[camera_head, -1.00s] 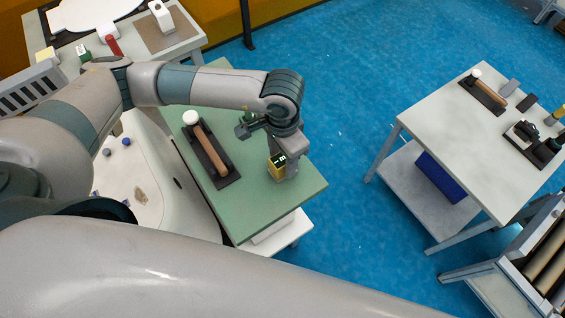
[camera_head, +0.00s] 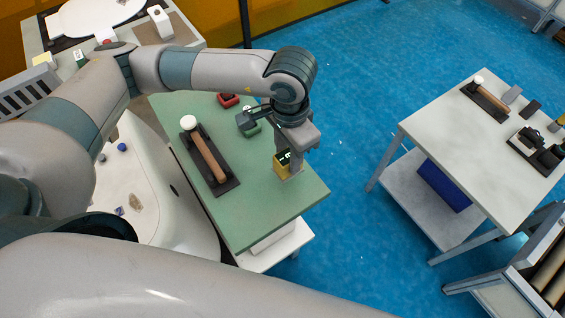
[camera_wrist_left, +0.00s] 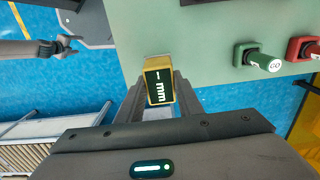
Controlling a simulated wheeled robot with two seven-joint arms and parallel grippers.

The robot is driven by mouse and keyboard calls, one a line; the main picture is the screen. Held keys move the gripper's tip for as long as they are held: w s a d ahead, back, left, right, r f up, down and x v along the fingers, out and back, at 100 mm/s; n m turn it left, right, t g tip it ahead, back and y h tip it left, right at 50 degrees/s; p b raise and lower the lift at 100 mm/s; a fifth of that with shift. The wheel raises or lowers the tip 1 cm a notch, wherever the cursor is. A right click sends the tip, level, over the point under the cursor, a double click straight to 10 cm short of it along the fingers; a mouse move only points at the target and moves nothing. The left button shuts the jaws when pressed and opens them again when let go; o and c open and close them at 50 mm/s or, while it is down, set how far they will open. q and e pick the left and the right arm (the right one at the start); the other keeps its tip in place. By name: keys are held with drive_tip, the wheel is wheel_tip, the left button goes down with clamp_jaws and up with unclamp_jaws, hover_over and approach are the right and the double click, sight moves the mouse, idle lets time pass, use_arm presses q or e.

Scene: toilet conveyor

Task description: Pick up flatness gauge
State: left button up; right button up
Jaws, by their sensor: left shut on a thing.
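The flatness gauge appears to be the small yellow block with a dark face reading "mm" (camera_wrist_left: 159,82); it also shows in the head view (camera_head: 284,168). My left gripper (camera_wrist_left: 160,102) is shut on it, a finger on each side. In the head view the left gripper (camera_head: 291,160) points down over the right part of the green table (camera_head: 255,215). I cannot tell whether the gauge touches the tabletop. What appears to be my right gripper (camera_wrist_left: 62,46) shows small at the upper left of the wrist view, over the blue floor, its jaws too small to read.
A wooden-handled tool (camera_head: 207,152) lies on a dark tray left of the gauge. A green-handled stamp (camera_wrist_left: 262,61) and a red one (camera_wrist_left: 308,49) stand on the green table. A white table (camera_head: 440,120) with tools stands at right, blue floor between.

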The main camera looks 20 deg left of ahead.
use_arm(q)
drive_tip(key=d+r+b, duration=0.4)
drive_tip(key=d+r, duration=0.2)
drive_tip(key=d, duration=0.4)
drive_tip(key=shift+d, duration=0.25)
use_arm(e)
drive_tip(key=w+a+f+t, duration=0.1)
drive_tip(key=w+f, duration=0.2)
drive_tip(key=w, duration=0.1)
drive_tip(key=shift+w+a+f, duration=0.3)
drive_tip(key=shift+a+f, duration=0.1)
use_arm(q)
drive_tip(key=shift+a+r, duration=0.1)
use_arm(e)
drive_tip(key=shift+s, duration=0.25)
